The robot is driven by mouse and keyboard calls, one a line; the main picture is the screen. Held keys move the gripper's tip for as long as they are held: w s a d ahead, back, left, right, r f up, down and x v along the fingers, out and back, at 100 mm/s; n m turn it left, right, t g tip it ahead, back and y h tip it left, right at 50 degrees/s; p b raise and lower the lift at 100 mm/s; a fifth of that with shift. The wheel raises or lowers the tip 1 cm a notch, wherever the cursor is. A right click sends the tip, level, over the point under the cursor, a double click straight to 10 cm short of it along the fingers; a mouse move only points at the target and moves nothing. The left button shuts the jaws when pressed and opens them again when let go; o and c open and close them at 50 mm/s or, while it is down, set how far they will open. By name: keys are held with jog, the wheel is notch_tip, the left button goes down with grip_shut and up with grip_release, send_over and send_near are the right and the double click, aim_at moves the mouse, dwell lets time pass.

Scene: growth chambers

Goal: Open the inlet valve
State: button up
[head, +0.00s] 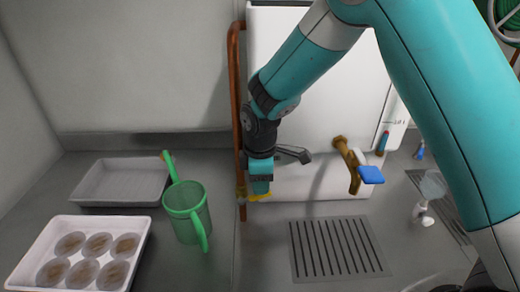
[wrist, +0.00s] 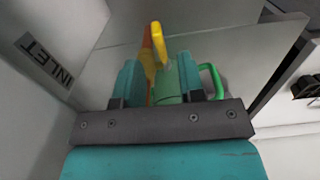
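The inlet valve has a yellow lever (head: 258,198) low on a vertical copper pipe (head: 235,100). In the head view the lever points right, across the pipe, partly hidden by my gripper. My gripper (head: 260,182) points down just right of the pipe, with its fingertips at the lever. In the wrist view the two teal fingers (wrist: 157,78) are apart, and the yellow lever (wrist: 158,43) shows in line with the gap between them. I see no clear contact on both sides.
A green watering can (head: 187,212) stands close left of the pipe. A tray of several round dishes (head: 35,250) and an empty grey tray (head: 120,183) lie farther left. A brass tap with a blue handle (head: 371,175) is at right, above a slotted drain (head: 338,248).

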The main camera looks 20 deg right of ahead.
notch_tip(320, 180, up, 14)
jog(key=b, duration=0.2)
jog(key=shift+d+f, duration=0.1)
